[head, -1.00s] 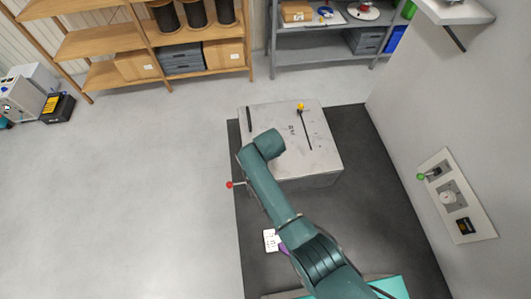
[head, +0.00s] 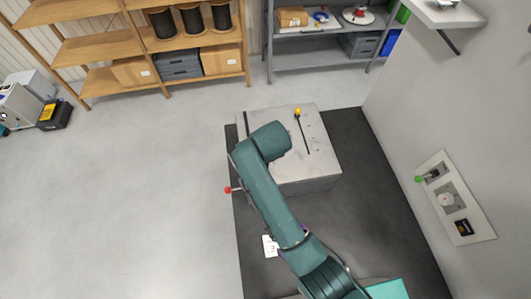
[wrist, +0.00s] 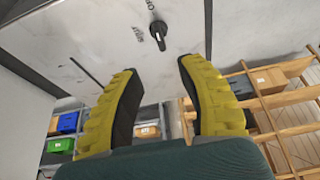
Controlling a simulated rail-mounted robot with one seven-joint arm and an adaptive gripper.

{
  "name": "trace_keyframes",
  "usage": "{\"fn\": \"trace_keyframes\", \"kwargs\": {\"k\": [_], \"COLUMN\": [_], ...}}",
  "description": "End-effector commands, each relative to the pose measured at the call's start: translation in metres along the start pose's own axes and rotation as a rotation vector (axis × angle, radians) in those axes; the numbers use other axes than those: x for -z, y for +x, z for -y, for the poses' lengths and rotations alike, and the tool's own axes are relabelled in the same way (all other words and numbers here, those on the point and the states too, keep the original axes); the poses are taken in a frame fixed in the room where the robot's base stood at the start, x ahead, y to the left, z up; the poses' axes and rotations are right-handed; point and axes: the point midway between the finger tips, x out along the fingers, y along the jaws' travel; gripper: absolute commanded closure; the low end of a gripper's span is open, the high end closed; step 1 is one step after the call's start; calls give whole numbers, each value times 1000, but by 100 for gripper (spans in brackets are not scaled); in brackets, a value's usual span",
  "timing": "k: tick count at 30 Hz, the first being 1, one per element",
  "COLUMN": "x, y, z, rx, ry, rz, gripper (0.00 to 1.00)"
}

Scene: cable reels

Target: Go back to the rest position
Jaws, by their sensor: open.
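My gripper (wrist: 155,95) shows in the wrist view with its two yellow-ribbed fingers spread apart and nothing between them. Beyond the fingertips is a light grey panel surface with a black knob (wrist: 158,32) and small dark lettering. The knob is apart from the fingers. In the head view my teal arm reaches up from the bottom over the grey box (head: 318,140), and the gripper itself is hidden behind the arm. The box has a yellow-tipped lever (head: 298,111) on top and a red-tipped lever (head: 228,190) at its left side.
A wall panel (head: 457,197) with a green-tipped lever stands at right. Wooden shelves (head: 95,50) with black reels and a grey metal shelf (head: 320,60) line the back. A dark mat (head: 380,200) lies under the box.

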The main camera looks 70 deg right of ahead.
Motion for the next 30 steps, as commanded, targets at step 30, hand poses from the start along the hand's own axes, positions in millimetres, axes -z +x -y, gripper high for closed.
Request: {"fn": "trace_keyframes", "kwargs": {"k": [30], "x": [20], "y": [-316], "z": [282], "rx": [628], "ry": [-415], "rz": [-583], "gripper": [61]}}
